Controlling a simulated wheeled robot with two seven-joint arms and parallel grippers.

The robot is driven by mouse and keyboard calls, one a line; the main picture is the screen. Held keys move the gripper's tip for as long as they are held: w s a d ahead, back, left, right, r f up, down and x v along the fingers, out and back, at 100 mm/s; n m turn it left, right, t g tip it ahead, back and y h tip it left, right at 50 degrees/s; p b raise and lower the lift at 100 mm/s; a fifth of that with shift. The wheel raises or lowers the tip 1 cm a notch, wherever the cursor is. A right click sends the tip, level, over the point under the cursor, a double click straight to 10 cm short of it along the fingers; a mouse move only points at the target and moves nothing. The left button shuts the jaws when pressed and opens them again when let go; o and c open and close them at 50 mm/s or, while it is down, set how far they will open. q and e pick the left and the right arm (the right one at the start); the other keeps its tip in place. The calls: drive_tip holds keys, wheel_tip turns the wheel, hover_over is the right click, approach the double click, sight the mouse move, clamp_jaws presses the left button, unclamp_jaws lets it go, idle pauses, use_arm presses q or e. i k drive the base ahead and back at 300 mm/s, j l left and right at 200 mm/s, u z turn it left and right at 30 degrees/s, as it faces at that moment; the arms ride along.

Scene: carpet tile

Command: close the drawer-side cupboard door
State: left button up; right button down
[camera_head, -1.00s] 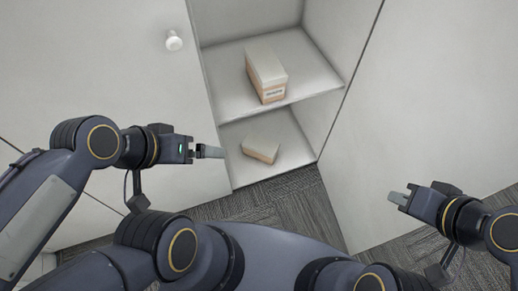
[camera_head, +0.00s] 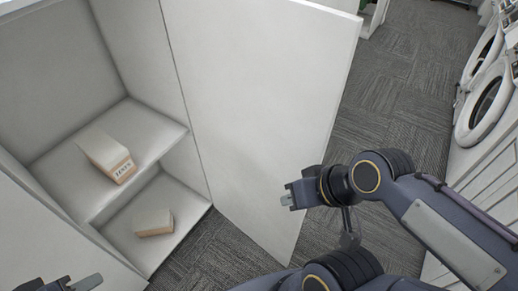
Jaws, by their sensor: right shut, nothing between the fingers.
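The open cupboard door (camera_head: 262,100) is a large plain white panel. It stands swung out from the right side of the open compartment, and its free edge faces right. My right gripper (camera_head: 286,199) is shut and empty. It overlaps the lower part of the door near its free edge in the picture; I cannot tell whether it touches. My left gripper (camera_head: 88,283) shows only in part at the bottom left corner, in front of the cupboard; its jaw state is unclear.
A labelled box (camera_head: 107,155) lies on the upper shelf (camera_head: 152,128) and a smaller box (camera_head: 153,222) on the lower level. Another white front panel (camera_head: 50,235) is at left. White machines with round doors (camera_head: 487,100) line the right. Carpet (camera_head: 395,90) is clear beyond the door.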

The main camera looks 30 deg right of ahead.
sight(263, 83)
drive_tip(key=l+u, duration=0.25)
drive_tip(key=l, duration=0.15)
drive_tip(key=l+u, duration=0.2)
drive_tip(key=l, duration=0.25)
drive_tip(key=k+l+u, duration=0.1)
drive_tip(key=l+u, duration=0.15)
drive_tip(key=l, duration=0.15)
drive_tip(key=k+l+u, duration=0.1)
drive_tip(key=l+u, duration=0.15)
drive_tip(key=l, duration=0.15)
drive_tip(key=k+l+u, duration=0.2)
drive_tip(key=l, duration=0.2)
drive_tip(key=l+u, duration=0.55)
drive_tip(key=l, duration=0.5)
drive_tip(key=l+u, duration=0.3)
drive_tip(key=l, duration=0.5)
drive_tip(key=k+z, duration=0.3)
drive_tip(key=k, duration=0.25)
drive_tip(key=j, duration=0.35)
drive_tip(key=i, duration=0.05)
